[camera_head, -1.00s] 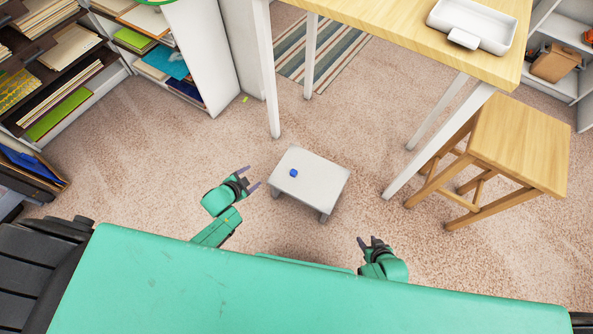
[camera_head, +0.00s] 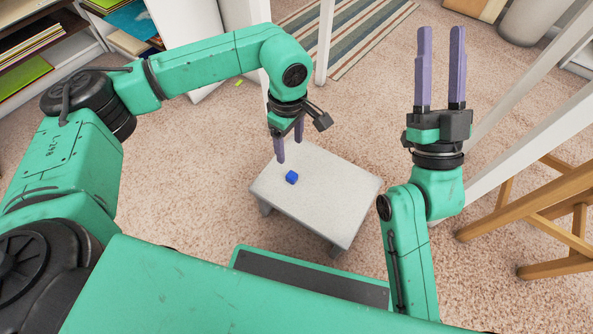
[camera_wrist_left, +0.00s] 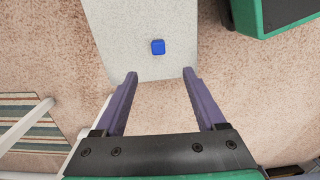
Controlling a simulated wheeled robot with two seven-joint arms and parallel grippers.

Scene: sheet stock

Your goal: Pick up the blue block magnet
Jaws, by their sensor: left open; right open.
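The blue block magnet (camera_head: 292,177) lies on the top of a low white stool (camera_head: 318,208), near its left side. In the left wrist view the magnet (camera_wrist_left: 158,47) shows beyond the fingertips, roughly midway between them, on the pale stool top (camera_wrist_left: 125,25). My left gripper (camera_head: 290,158) is open and empty, pointing down above the stool's back left edge, close to the magnet but apart from it. In the left wrist view its two purple fingers (camera_wrist_left: 159,77) are spread. My right gripper (camera_head: 441,30) is open and empty, raised to the right of the stool.
A white-legged table (camera_head: 540,130) and a wooden stool (camera_head: 555,210) stand on the right. Shelves (camera_head: 40,50) with paper are at the upper left. A striped rug (camera_head: 350,35) lies behind. Carpet around the low stool is mostly clear.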

